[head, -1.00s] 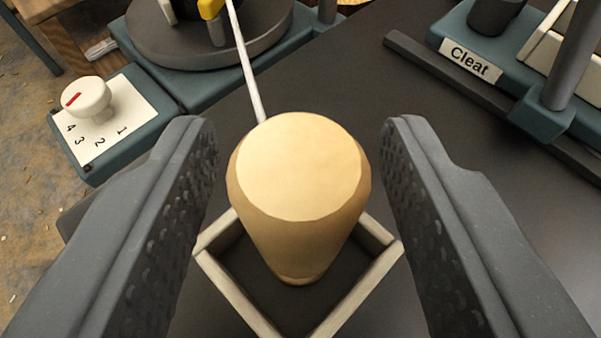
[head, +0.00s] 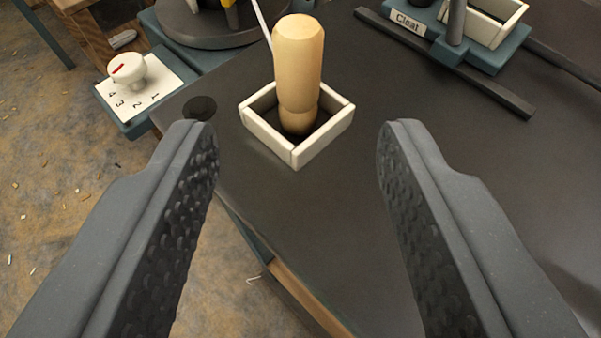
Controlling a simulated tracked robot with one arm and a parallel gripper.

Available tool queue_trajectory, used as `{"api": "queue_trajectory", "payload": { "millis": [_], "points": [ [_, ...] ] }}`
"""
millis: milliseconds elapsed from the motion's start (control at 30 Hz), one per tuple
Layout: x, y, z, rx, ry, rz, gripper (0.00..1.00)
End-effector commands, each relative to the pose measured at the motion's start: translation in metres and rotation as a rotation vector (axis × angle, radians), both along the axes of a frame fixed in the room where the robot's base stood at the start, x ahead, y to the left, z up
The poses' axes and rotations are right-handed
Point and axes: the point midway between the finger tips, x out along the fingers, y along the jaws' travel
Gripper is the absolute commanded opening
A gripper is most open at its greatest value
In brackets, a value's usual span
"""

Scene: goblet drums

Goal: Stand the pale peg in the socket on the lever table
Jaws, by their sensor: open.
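The pale peg (head: 298,66) stands upright inside a square, cream-walled socket (head: 270,140) on the dark table top (head: 310,225). Its narrower lower end is down within the walls, and the very bottom is partly hidden by the front wall. My gripper (head: 298,150) is open and empty. Its two fingers are wide apart, nearer the camera than the peg, and do not touch it.
A dial with a white knob (head: 127,68) and numbers sits at the left. A dark round platform (head: 213,25) is behind. A "Cleat" stand (head: 480,55) with a cream tray is at upper right. A dark round spot (head: 200,108) lies left of the socket. The table's front edge is at lower left.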

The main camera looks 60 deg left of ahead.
Motion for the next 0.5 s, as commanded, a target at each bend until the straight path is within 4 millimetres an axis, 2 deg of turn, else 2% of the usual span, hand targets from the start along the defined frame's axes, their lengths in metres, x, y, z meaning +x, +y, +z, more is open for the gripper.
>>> {"api": "queue_trajectory", "payload": {
  "millis": [133, 367, 500],
  "points": [
    [-0.005, -0.008, 0.005, 0.001, 0.000, -0.001, 0.44],
    [-0.006, -0.009, 0.005, 0.002, 0.000, 0.000, 0.44],
    [0.005, -0.016, 0.016, -0.008, -0.030, -0.032, 0.44]
  ]
}}
